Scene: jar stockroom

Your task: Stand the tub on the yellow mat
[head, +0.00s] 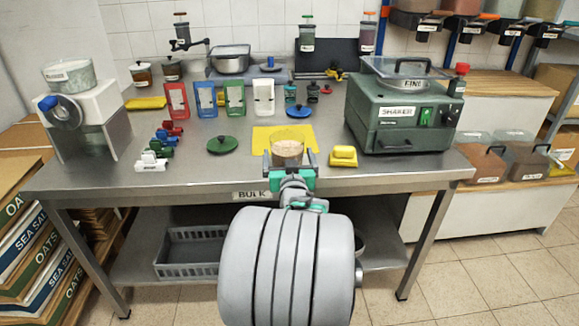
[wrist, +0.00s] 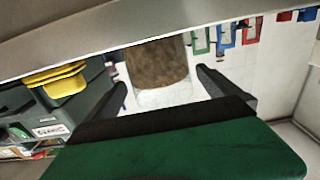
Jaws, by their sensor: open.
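The tub (head: 288,148) is a small clear cup with tan contents, at the front middle of the steel table in the head view. The yellow mat (head: 265,133) lies flat just behind it and partly hidden by it. I cannot tell whether the tub's base touches the mat. My gripper (head: 289,164) is open at the tub, one finger on each side. In the wrist view, which is upside down, the tub (wrist: 158,66) is between the fingers of my gripper (wrist: 161,80), with gaps visible on both sides.
A yellow block (head: 343,156) sits close right of the tub, with the green shaker machine (head: 399,118) beyond it. A green lid (head: 222,145) lies to the left and a blue lid (head: 299,111) behind the mat. Colored holders (head: 234,98) stand farther back.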

